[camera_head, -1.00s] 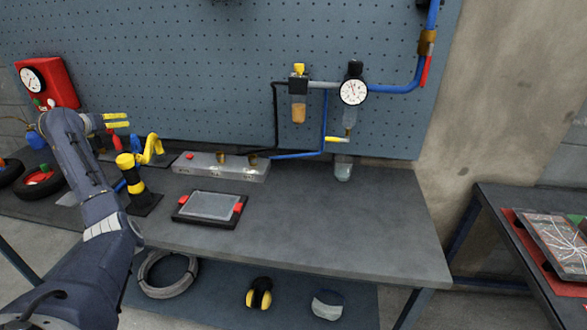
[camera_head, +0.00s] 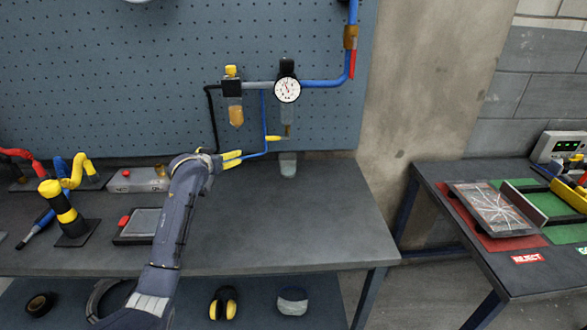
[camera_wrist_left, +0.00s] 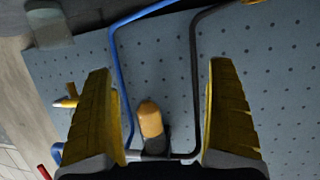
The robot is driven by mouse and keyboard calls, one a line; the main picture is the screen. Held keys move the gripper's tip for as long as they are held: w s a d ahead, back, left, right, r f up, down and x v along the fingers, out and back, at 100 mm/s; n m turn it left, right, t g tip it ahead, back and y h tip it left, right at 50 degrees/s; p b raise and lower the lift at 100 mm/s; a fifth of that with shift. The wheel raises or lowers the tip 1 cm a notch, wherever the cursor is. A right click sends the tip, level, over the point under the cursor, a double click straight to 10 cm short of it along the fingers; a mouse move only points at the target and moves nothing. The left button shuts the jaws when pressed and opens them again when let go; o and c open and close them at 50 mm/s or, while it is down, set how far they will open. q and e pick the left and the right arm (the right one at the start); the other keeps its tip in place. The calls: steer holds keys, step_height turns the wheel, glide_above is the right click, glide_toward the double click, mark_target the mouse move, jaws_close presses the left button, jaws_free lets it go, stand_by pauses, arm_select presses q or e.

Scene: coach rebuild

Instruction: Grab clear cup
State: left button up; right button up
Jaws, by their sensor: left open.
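A clear cup (camera_head: 288,165) stands at the back of the grey workbench, against the pegboard and below the pressure gauge. My right gripper is out of view.
Above the cup are a gauge (camera_head: 287,89), an amber filter bowl (camera_head: 236,115), blue and black hoses and a yellow-handled valve (camera_head: 273,138). A grey box (camera_head: 138,180) and a tablet-like device (camera_head: 141,224) lie left. The bench (camera_head: 310,225) in front of the cup is clear.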

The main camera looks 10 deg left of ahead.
arm_select(q)
steer(key=d+f+m+h, duration=0.2)
steer(key=d+f+h, duration=0.1)
steer(key=d, duration=1.5)
glide_toward(291, 155)
steer(key=shift+a+f+t, duration=0.3)
steer(key=shift+a+f, duration=0.05)
steer(key=shift+f, duration=0.35)
steer(key=shift+d+r+x, duration=0.1)
steer(key=shift+r+x, duration=0.05)
steer(key=shift+x, duration=1)
steer(key=shift+d+r+x, duration=0.15)
steer(key=shift+x, duration=1.95)
steer(key=shift+c, duration=0.3)
steer(key=c, duration=1.3)
steer(key=shift+c, duration=0.2)
